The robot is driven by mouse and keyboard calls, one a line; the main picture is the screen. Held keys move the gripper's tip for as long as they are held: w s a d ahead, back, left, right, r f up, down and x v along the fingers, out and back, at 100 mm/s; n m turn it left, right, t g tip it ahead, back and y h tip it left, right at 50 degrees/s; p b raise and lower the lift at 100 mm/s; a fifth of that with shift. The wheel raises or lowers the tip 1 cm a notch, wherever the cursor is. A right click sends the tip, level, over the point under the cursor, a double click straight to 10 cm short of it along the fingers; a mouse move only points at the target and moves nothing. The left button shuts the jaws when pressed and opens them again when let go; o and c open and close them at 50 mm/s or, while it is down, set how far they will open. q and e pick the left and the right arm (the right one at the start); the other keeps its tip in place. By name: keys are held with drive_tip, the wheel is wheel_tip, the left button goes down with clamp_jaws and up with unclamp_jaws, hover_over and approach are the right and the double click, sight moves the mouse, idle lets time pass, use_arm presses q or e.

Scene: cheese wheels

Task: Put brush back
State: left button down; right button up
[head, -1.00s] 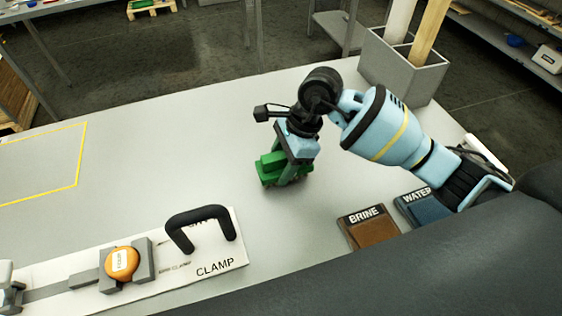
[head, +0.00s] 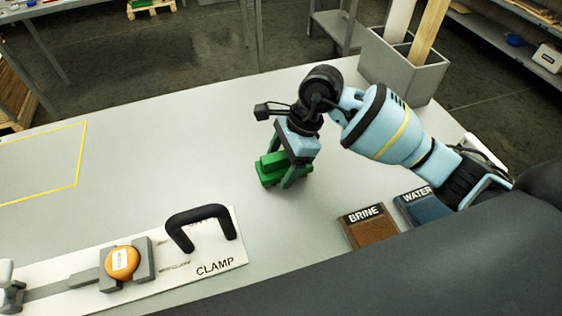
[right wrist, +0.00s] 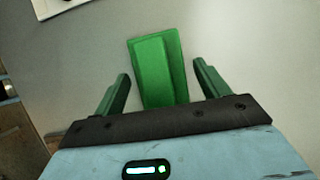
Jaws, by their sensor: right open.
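A green block-shaped thing with a raised ridge (head: 268,166), which I take to be the brush, rests on the grey table near the middle. It shows no bristles from above. In the right wrist view the brush (right wrist: 155,70) lies between the two green fingers, with a gap on each side. My right gripper (head: 284,178) points down over it and is open; it also shows in the right wrist view (right wrist: 162,72). Its fingers hide part of the brush in the head view. My left gripper is not in view.
A CLAMP board (head: 205,262) with a black handle (head: 200,216) and an orange wheel (head: 122,262) lies front left. BRINE (head: 368,230) and WATER (head: 418,207) pads lie front right. A grey two-part bin (head: 400,72) stands back right. A yellow outline (head: 80,160) marks clear table left.

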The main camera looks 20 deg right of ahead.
drive_tip(key=v, duration=1.1)
drive_tip(key=shift+d+r, duration=0.1)
drive_tip(key=shift+r, duration=0.2)
